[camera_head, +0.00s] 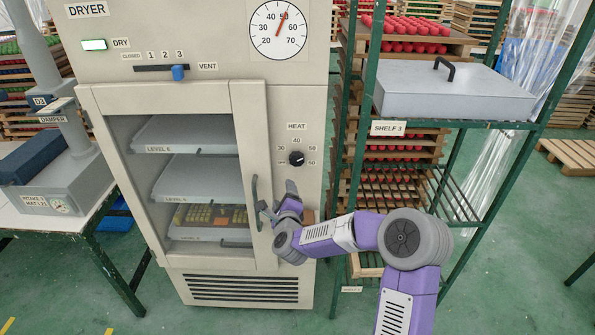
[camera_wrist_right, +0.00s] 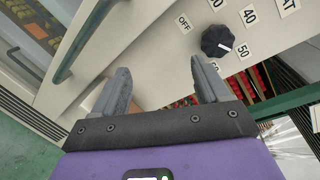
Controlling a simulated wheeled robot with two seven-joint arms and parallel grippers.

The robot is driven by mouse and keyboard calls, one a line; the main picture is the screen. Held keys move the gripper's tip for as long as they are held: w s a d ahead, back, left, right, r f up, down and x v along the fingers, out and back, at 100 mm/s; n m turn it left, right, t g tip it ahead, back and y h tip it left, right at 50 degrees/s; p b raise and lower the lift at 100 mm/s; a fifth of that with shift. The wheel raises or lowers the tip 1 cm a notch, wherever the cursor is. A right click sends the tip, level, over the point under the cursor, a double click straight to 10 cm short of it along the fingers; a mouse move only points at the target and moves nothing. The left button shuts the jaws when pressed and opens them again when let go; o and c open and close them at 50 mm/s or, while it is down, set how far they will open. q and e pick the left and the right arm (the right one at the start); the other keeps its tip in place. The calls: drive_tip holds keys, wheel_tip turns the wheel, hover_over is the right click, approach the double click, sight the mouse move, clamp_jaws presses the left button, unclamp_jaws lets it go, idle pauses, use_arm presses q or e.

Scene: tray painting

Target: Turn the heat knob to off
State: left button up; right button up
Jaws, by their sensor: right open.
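The heat knob (camera_head: 296,158) is a small black dial on the right side of the dryer's front, with a ring of labels from OFF to 60. In the right wrist view the knob (camera_wrist_right: 217,40) has a white mark pointing toward the 50 side, away from the OFF label (camera_wrist_right: 184,22). My right gripper (camera_head: 277,196) is below and left of the knob, near the door handle. In the wrist view its two grey fingers (camera_wrist_right: 160,64) are spread with nothing between them; the knob lies beyond the right fingertip, apart from it. My left gripper is not in view.
The dryer door's handle (camera_head: 255,203) is close left of my right gripper. The closed door shows several trays inside. A green-framed rack (camera_head: 358,150) with a grey box (camera_head: 450,92) stands right of the dryer. A vent slider (camera_head: 178,72) sits above the door.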

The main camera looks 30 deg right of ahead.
sight(296, 161)
drive_tip(key=w+d+r+m+h, duration=0.1)
drive_tip(key=d+r, duration=0.1)
drive_tip(key=w+d+r+m+h, duration=0.1)
drive_tip(key=w+d+r+m, duration=0.1)
drive_tip(key=w+d+r+m+h, duration=0.1)
drive_tip(key=d+r, duration=0.1)
drive_tip(key=d, duration=0.1)
drive_tip(key=shift+w+m, duration=0.3)
drive_tip(key=shift+w, duration=0.05)
drive_tip(key=shift+x, duration=0.75)
drive_tip(key=c, duration=1)
drive_tip(key=shift+c, duration=0.2)
